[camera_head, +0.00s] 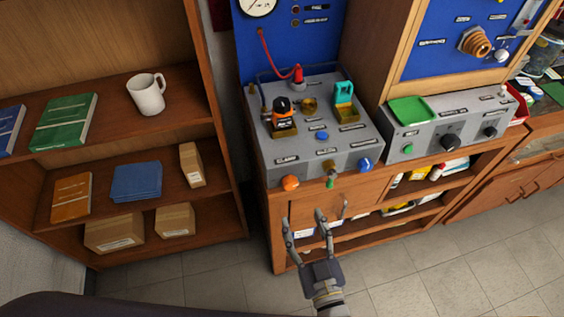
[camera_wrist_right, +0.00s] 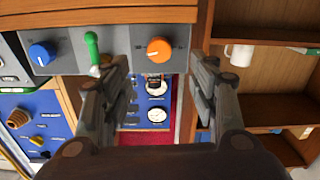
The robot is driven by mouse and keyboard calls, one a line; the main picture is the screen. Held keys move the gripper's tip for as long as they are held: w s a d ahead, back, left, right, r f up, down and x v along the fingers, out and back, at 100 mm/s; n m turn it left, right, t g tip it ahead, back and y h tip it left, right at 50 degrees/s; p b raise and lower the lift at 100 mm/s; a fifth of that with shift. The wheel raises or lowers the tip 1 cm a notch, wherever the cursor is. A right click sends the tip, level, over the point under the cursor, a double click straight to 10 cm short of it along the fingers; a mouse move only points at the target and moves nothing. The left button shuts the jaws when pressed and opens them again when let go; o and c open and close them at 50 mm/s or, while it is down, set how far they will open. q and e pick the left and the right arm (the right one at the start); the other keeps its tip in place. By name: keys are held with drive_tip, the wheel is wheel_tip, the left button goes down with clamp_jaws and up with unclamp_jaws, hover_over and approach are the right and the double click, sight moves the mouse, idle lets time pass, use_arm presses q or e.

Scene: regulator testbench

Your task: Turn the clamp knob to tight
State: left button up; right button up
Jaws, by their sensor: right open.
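The clamp knob appears to be the orange knob (camera_head: 290,183) at the left of the grey bench unit's front face. A small label above it is hard to read. It also shows in the right wrist view (camera_wrist_right: 159,50), upper centre, in line with the gap between the fingers. My right gripper (camera_head: 304,218) is open and empty, below and in front of the unit, apart from the knob. Its two fingers also show in the right wrist view (camera_wrist_right: 155,75), spread wide. My left gripper is in neither view.
A green-tipped lever (camera_head: 330,181) and a blue knob (camera_head: 365,164) sit right of the orange knob. The grey unit (camera_head: 335,160) carries a regulator and a teal part on top. A wooden shelf (camera_head: 228,160) stands to the left. Floor is clear in front.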

sight(291, 187)
drive_tip(key=x, duration=0.3)
drive_tip(key=p+x, duration=0.1)
drive_tip(key=x, duration=0.1)
drive_tip(key=shift+r, duration=0.35)
drive_tip(key=x, duration=0.3)
drive_tip(key=shift+f+p, duration=0.15)
drive_tip(key=shift+p, duration=0.2)
drive_tip(key=shift+x, duration=1.1)
drive_tip(key=shift+d+f, duration=0.1)
drive_tip(key=shift+c, duration=0.3)
drive_tip(key=c, duration=0.9)
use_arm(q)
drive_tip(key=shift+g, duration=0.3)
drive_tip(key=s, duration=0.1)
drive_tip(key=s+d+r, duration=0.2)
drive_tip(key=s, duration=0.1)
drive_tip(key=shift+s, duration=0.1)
use_arm(e)
drive_tip(key=shift+c, duration=0.5)
